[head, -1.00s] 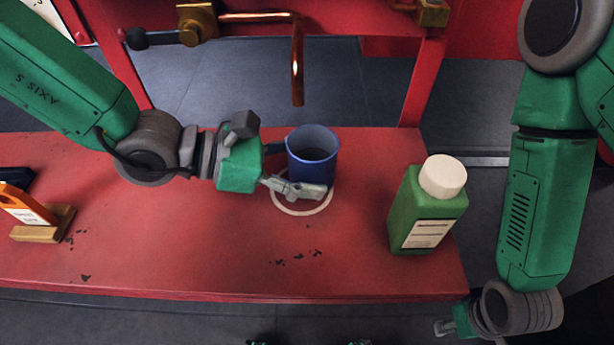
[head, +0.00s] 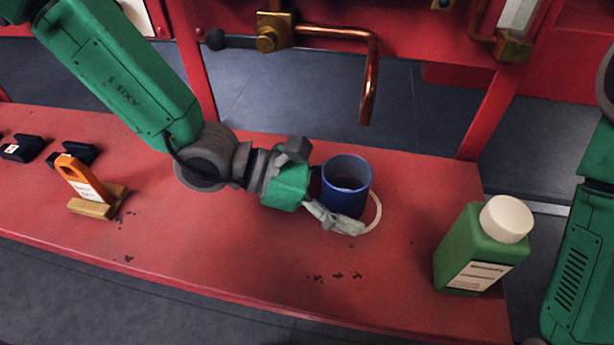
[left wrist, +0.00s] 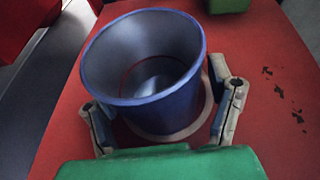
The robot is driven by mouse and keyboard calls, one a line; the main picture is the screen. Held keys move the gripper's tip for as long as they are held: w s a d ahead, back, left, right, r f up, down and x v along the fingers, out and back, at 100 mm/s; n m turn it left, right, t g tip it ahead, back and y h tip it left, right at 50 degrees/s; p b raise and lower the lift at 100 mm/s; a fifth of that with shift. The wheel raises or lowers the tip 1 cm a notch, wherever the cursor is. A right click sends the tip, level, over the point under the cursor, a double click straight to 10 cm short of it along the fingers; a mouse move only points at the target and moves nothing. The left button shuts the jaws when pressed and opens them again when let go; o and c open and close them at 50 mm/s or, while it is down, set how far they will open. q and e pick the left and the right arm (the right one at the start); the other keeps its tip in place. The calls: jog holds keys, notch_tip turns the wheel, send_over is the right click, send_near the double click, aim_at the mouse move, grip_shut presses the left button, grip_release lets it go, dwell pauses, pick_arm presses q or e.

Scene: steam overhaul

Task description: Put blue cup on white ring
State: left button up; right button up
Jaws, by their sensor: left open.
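The blue cup (head: 346,190) stands upright over the white ring (head: 376,214) on the red bench. The ring's right and front edge shows past the cup, and the rest is hidden. In the left wrist view the cup (left wrist: 150,80) fills the middle, with part of the ring (left wrist: 190,128) around its base. My left gripper (head: 338,207) is open and low around the cup, one finger on each side. In the left wrist view the fingers of the gripper (left wrist: 165,100) flank the cup. In the head view the far finger is hidden. My right gripper is out of view.
A green bottle with a white cap (head: 485,245) stands at the bench's right end. A copper pipe (head: 370,80) hangs behind the cup. An orange tag on a wooden block (head: 92,195) and black items (head: 72,153) are at the left. The front middle of the bench is clear.

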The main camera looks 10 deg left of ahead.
pick_arm(q)
jog(key=p+v, duration=0.2)
jog(key=v, duration=0.8)
jog(key=shift+w+a+r, duration=0.1)
jog(key=shift+r, duration=0.05)
jog(key=shift+a+r+p, duration=0.25)
jog(key=shift+a+p, duration=0.05)
jog(key=shift+a, duration=0.3)
jog(key=shift+s+a, duration=0.2)
jog(key=shift+a, duration=0.2)
jog(key=shift+a, duration=0.15)
